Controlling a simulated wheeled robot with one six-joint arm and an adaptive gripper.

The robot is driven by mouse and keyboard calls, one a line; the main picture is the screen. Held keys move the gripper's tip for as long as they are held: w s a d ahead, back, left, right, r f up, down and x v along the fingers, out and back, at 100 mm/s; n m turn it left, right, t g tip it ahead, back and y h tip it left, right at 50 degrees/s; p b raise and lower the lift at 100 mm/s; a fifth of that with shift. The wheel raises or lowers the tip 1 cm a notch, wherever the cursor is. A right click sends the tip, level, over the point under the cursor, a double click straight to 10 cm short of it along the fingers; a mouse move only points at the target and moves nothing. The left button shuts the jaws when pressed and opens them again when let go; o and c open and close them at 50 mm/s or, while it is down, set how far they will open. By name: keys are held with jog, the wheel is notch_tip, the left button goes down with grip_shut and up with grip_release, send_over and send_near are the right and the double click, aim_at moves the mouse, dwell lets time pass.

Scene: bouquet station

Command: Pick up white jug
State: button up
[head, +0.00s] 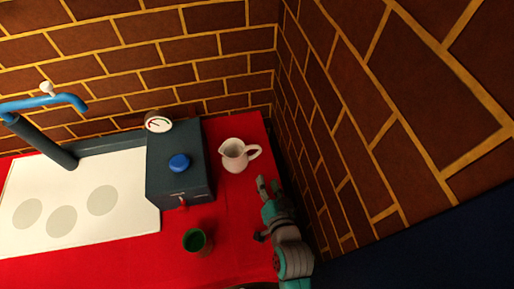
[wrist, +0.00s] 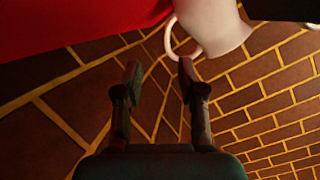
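The white jug (head: 233,158) stands upright on the red table (head: 232,219), with its handle to the right. In the wrist view the jug (wrist: 213,22) is at the top, partly cut off by the picture edge, and its ring handle shows beyond the fingertips. My gripper (head: 267,184) is in front of the jug and slightly right of it, below the handle in the picture. In the wrist view the gripper (wrist: 158,70) has its two fingers spread with nothing between them. The right fingertip appears close to the handle; whether it touches cannot be told.
A dark box (head: 178,165) with a blue knob and a gauge stands close left of the jug. A green cup (head: 195,240) is nearer the front. A brick wall (head: 345,130) rises close on the right. A white panel (head: 85,205) with grey circles lies left.

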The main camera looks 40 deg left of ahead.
aim_at(258, 155)
jog(key=shift+w+a+r, duration=0.3)
jog(key=shift+w+a, duration=0.5)
jog(key=shift+a, duration=0.1)
jog(key=x, duration=1)
jog(key=shift+a, duration=0.35)
grip_shut()
jog(key=shift+r, duration=0.15)
